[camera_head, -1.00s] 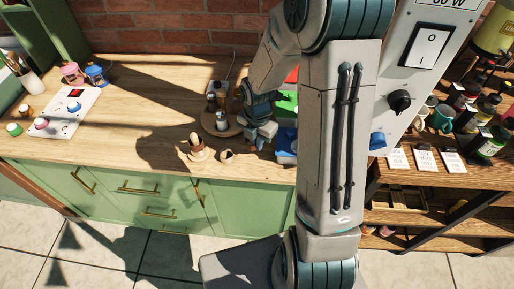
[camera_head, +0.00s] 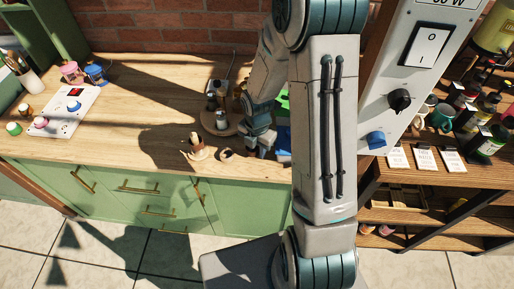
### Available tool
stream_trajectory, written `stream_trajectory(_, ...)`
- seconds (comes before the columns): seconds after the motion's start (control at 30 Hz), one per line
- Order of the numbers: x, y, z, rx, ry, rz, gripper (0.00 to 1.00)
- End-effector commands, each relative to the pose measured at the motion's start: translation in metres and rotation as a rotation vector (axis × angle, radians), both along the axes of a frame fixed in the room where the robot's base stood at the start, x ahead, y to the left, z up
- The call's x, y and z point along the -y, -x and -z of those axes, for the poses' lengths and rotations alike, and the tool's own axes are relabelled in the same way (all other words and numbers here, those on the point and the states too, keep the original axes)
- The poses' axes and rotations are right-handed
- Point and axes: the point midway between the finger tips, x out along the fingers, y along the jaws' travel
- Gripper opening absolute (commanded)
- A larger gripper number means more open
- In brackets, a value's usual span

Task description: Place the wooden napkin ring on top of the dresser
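The green dresser (camera_head: 100,148) with a wooden top runs along the brick wall. A small round wooden piece (camera_head: 226,156), which may be the napkin ring, sits near the front edge of that top. A wooden stand with a round base (camera_head: 196,150) is just left of it. My gripper (camera_head: 252,151) is low over the top, right of the small wooden piece and apart from it in the picture. Its fingers are small and dark here, so I cannot tell whether they are open or hold anything.
A round wooden tray (camera_head: 219,127) with shakers stands behind the small wooden piece. Green and blue items (camera_head: 283,140) are partly hidden behind my arm. A white panel with knobs (camera_head: 68,110) lies at left. Between it and the stand the top is clear. Shelves with bottles (camera_head: 488,140) stand at right.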

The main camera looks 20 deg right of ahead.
Motion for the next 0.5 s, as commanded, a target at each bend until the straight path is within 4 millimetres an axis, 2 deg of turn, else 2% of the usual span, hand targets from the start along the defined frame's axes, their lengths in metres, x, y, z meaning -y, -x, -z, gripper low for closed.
stream_trajectory(0.27, 0.000, -0.001, -0.013, 0.004, 0.000, 0.002, 0.26)
stream_trajectory(0.5, 0.001, -0.002, -0.058, 0.007, 0.001, 0.003, 0.26)
